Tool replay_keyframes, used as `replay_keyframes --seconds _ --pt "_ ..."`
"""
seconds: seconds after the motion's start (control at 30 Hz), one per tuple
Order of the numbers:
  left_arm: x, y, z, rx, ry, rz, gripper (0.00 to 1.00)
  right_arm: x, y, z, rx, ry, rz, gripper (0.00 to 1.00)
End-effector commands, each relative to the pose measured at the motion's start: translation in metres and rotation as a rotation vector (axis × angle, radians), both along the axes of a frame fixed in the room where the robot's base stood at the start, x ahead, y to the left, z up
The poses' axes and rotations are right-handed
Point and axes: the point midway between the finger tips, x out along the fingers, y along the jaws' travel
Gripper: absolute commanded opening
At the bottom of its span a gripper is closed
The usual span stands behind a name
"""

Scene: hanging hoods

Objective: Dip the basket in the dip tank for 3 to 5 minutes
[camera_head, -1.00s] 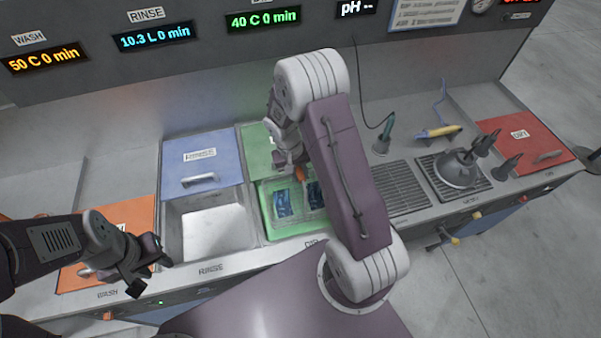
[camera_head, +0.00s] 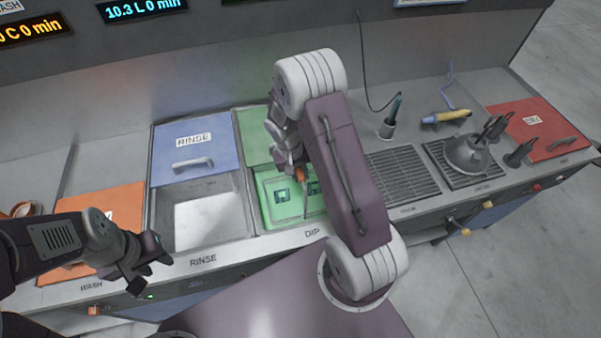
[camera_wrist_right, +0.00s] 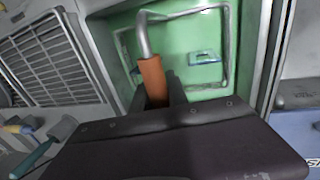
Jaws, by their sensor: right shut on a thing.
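The green dip tank (camera_head: 266,222), labelled DIP on the front edge, holds green liquid. My right gripper (camera_head: 300,172) is above the tank, shut on the basket's orange handle (camera_wrist_right: 152,78). The basket's wire rim (camera_wrist_right: 226,50) shows in the right wrist view, down in the green tank. Pale blue-green pieces in the basket (camera_head: 283,196) look covered by the liquid. My right arm hides the tank's right part. My left gripper (camera_head: 148,272) is empty, its fingers apart, over the front edge between WASH and RINSE.
The open rinse basin (camera_head: 205,220) is left of the tank, with a blue lid (camera_head: 192,150) behind it. An orange wash lid (camera_head: 98,212) is at far left. A drain grate (camera_head: 403,175), a grey hood (camera_head: 467,155) and a red lid (camera_head: 540,128) are to the right.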

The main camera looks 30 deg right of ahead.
Motion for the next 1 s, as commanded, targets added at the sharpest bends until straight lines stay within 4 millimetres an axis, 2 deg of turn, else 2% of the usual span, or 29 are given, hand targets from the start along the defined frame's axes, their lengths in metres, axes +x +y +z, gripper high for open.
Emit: replay_keyframes --seconds 0.1,1.0 --pt "0.0 0.0 -0.014 0.0 0.0 0.0 0.36 0.001 0.0 -0.015 0.0 -0.002 0.0 0.0" --pt "0.0 0.0 -0.086 0.0 0.0 0.0 0.36 0.001 0.0 -0.096 -0.001 -0.002 -0.001 0.0"
